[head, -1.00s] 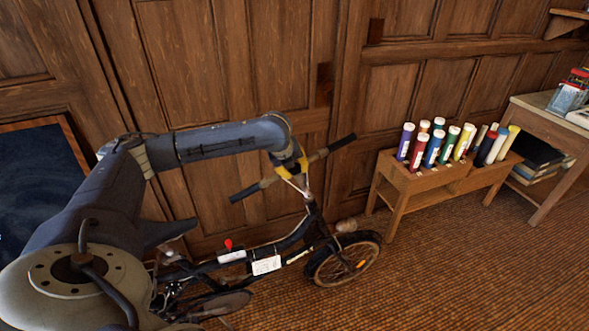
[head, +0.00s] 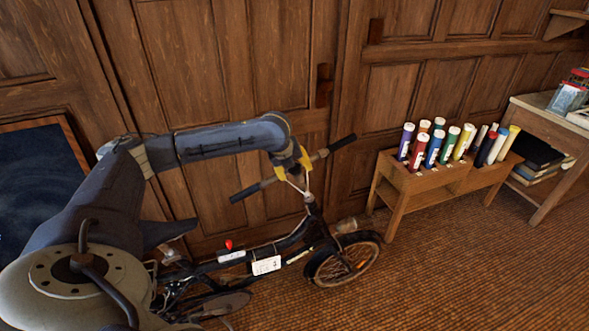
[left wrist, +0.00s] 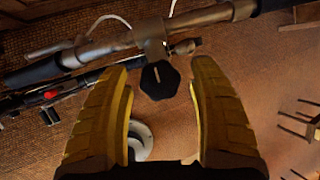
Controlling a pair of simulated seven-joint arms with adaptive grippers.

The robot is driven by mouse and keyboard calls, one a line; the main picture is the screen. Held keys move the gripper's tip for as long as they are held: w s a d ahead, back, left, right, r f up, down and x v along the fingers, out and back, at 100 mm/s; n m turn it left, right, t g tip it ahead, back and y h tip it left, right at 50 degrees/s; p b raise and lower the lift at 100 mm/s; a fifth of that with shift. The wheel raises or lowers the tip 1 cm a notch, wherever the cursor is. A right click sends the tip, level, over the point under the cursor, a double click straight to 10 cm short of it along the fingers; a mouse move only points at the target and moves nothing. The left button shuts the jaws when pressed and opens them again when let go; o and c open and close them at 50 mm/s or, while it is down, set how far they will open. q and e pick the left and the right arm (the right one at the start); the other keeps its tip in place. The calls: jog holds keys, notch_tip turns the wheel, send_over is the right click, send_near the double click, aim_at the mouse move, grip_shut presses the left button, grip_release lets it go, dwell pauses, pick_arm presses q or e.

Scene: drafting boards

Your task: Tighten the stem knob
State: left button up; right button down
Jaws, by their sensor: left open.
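The stem knob (left wrist: 159,80) is a black, many-sided knob with a pale line on its face, below the clamp on the handlebar (left wrist: 205,17) in the left wrist view. My left gripper (left wrist: 162,70) is open, with one yellow fingertip on each side of the knob and a visible gap at both sides. In the head view my left gripper (head: 293,172) is at the middle of the bicycle's handlebar (head: 247,192), above the stem. The knob cannot be made out there. My right gripper is in neither view.
The dark bicycle (head: 315,250) stands close to the wood-panelled wall (head: 260,60). A wooden stand (head: 405,183) with several coloured tubes is to the right, and a desk (head: 545,115) is farther right. The ribbed floor (head: 450,270) in front is clear.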

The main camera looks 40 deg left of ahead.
pick_arm(q)
jog(key=v, duration=1.2)
